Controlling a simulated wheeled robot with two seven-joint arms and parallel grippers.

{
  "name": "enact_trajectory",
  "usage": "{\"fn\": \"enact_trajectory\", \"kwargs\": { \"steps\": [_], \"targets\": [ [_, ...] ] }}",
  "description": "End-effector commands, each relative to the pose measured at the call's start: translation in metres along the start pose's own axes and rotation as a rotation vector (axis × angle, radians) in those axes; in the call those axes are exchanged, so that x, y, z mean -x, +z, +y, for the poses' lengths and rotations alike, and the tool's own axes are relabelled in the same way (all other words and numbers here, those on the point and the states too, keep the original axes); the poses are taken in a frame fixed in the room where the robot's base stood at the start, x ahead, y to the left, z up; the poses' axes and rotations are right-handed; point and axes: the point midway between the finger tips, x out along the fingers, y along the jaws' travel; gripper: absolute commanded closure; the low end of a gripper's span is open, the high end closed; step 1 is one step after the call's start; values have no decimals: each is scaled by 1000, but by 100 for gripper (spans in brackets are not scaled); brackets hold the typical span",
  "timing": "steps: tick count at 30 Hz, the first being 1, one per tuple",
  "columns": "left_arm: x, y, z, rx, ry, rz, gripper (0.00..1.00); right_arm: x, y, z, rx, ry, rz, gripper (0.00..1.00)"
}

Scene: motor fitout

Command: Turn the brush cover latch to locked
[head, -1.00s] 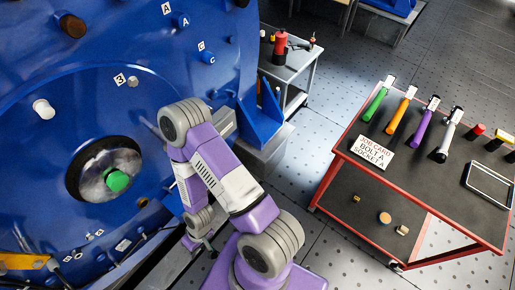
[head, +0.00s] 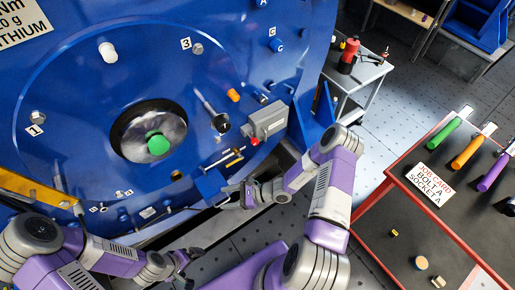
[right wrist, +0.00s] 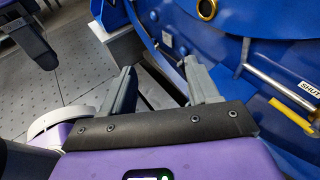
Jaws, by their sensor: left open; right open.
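The big blue motor housing (head: 60,75) fills the left of the head view. A small blue box-like part (head: 210,186) sticks out at its lower right, below a brass-and-black rod (head: 222,160). I cannot tell for sure which part is the brush cover latch, or its setting. My right gripper (head: 232,196) is open and empty, just right of and below the blue box. In the right wrist view its fingers (right wrist: 163,88) are apart, with the housing and a silver rod (right wrist: 268,80) to the right. My left gripper (head: 182,264) is open and low, below the housing.
A grey box with a red button (head: 265,122) sits on the housing. A label reading SHUT (right wrist: 309,90) is beside the silver rod. A red-framed cart (head: 385,225) with coloured-handled tools stands at right. A grey trolley (head: 358,78) stands behind. Floor between them is clear.

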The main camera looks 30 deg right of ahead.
Motion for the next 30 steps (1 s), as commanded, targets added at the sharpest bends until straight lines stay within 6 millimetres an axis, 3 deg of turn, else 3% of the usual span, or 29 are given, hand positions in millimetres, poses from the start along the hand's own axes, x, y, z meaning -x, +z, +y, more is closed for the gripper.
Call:
{"fn": "enact_trajectory", "kwargs": {
  "steps": [1, 3, 6, 9, 12, 16, 30],
  "targets": [
    [-10, 0, -4, 0, 0, 0, 0, 11, -14, -38, -63, -165, -53, 40],
    [-15, -1, -6, 0, 0, 0, 0, 35, -25, -85, -123, -377, -117, 40],
    [-21, -1, -8, 0, 0, 0, 0, 76, -42, -136, -172, -637, -183, 40],
    [-25, -1, -9, 0, 0, 0, 0, 112, -57, -166, -193, -824, -218, 40],
    [-27, -1, -10, 0, 0, 0, 0, 135, -65, -182, -200, -930, -235, 40],
    [-30, -1, -11, 0, 0, 0, 0, 139, -67, -194, -200, -971, -241, 40],
    [-46, -2, -17, 0, 0, 0, 0, 104, -60, -245, -203, -966, -240, 40]
  ]
}}
